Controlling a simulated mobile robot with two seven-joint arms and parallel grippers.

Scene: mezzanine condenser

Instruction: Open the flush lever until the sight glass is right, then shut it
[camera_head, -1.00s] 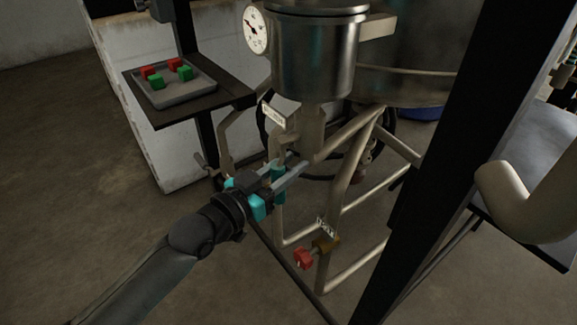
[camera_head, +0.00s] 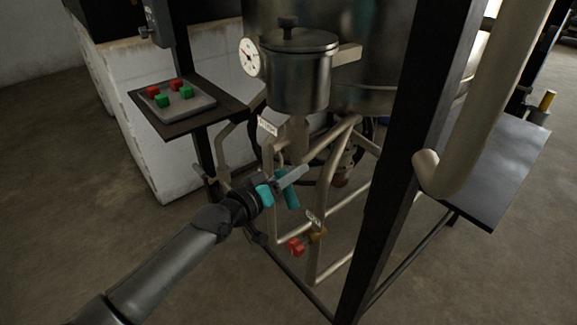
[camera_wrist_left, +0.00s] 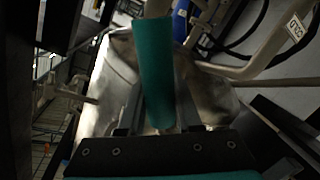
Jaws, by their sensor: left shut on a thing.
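The flush lever is most likely the teal handle (camera_head: 290,195) on the pipework below the metal pot; it leans a little, its lower end to the right. In the left wrist view a teal cylinder (camera_wrist_left: 157,75) stands between the fingers. My left gripper (camera_head: 295,176) is shut on this handle, its grey fingers crossing it. I cannot make out the sight glass in these views. My right gripper is out of view.
A dial gauge (camera_head: 249,57) sits beside the metal pot (camera_head: 297,80). A red-knobbed valve (camera_head: 296,246) is lower on the pipes. A black post (camera_head: 400,150) stands at right.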

